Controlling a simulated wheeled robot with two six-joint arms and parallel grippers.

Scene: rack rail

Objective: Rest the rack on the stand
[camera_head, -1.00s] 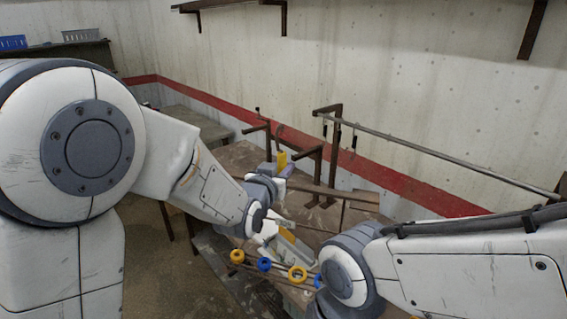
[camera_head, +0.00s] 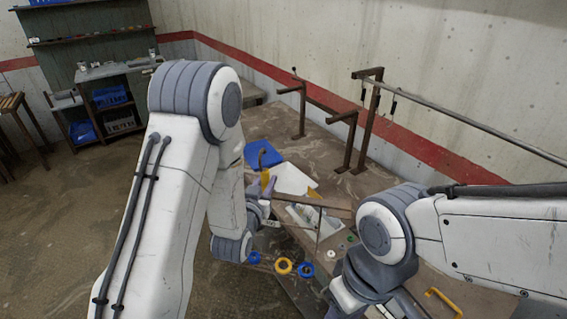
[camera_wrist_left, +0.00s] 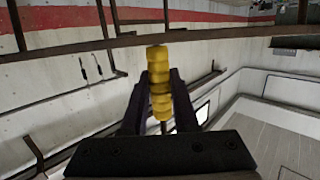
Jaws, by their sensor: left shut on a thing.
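The rack appears as a long brown bar (camera_head: 330,209) over the table, and it also crosses the top of the left wrist view (camera_wrist_left: 220,36). A ribbed yellow grip (camera_wrist_left: 160,85) meets it there. My left gripper (camera_wrist_left: 158,95) is shut on this yellow grip, with a dark finger on each side. In the head view my left gripper (camera_head: 263,192) is partly hidden by its own wrist. The stand appears as brown posts with arms (camera_head: 350,140) at the table's back, apart from the bar. My right gripper (camera_head: 350,290) is low in the head view; its fingers cannot be made out.
Blue and yellow rings (camera_head: 283,266) lie along the table's front edge. A blue tray (camera_head: 262,157) and a white sheet (camera_head: 293,179) lie behind my left gripper. A long grey rail (camera_head: 465,122) runs along the wall. A shelf unit (camera_head: 108,95) stands far left, with open floor before it.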

